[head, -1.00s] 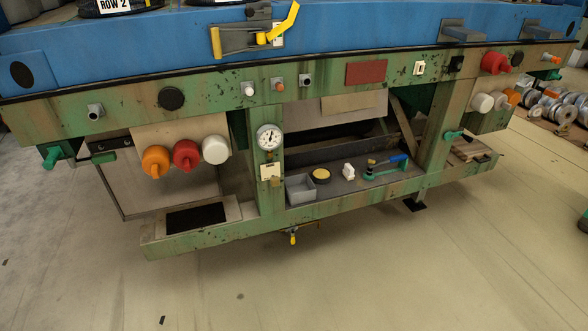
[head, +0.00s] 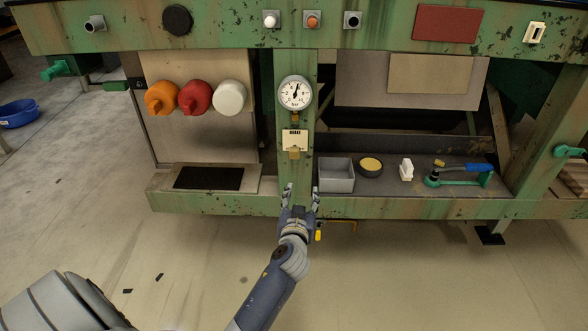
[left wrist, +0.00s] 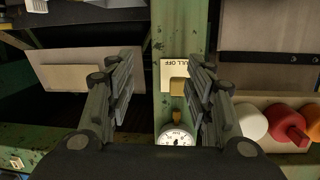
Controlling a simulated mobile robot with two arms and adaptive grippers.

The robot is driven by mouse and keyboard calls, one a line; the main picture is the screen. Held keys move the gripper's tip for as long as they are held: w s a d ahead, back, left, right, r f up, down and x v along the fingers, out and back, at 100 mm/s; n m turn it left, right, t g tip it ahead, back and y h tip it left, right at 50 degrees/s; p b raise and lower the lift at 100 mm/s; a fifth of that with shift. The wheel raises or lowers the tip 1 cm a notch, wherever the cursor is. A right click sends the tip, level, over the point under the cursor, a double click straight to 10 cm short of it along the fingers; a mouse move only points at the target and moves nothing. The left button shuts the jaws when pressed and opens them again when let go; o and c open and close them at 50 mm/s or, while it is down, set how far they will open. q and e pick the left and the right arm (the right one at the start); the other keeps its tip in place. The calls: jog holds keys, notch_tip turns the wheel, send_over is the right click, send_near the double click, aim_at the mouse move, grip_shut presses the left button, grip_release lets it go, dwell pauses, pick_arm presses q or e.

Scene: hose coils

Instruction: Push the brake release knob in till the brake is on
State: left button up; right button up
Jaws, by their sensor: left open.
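The brake release knob (head: 294,153) is a small tan block at the lower edge of a cream label (head: 294,137) on the green post. In the left wrist view, which looks turned over, the knob (left wrist: 178,87) stands out in front of the label (left wrist: 176,70), whose lettering ends in "ULL OFF". How far the knob stands out is hard to tell. My left gripper (head: 302,190) is open and empty, just below the knob in the head view. In the left wrist view its fingers (left wrist: 163,75) spread to either side, the knob between them and nearer the right one. My right gripper is not in view.
A round gauge (head: 295,93) is above the label. Orange, red and white caps (head: 195,97) stick out to the left. A grey bin (head: 336,174), a yellow-topped tin (head: 370,166) and a green tool (head: 461,175) sit on the shelf to the right.

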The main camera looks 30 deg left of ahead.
pick_arm(q)
jog(key=n+t+y+b, duration=0.1)
jog(key=n+y, duration=0.1)
send_near(294, 151)
jog(key=x, duration=0.8)
jog(key=shift+b, duration=0.3)
jog(key=shift+x, duration=0.8)
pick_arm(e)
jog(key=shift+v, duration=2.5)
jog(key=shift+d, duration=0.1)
pick_arm(q)
grip_shut()
jog(key=b+x, duration=0.2)
jog(key=shift+w+a+f, duration=0.15)
jog(key=shift+w+f, duration=0.05)
jog(key=shift+w, duration=0.05)
jog(key=shift+w+a, duration=0.2)
jog(key=shift+w, duration=0.1)
jog(key=shift+r, duration=0.35)
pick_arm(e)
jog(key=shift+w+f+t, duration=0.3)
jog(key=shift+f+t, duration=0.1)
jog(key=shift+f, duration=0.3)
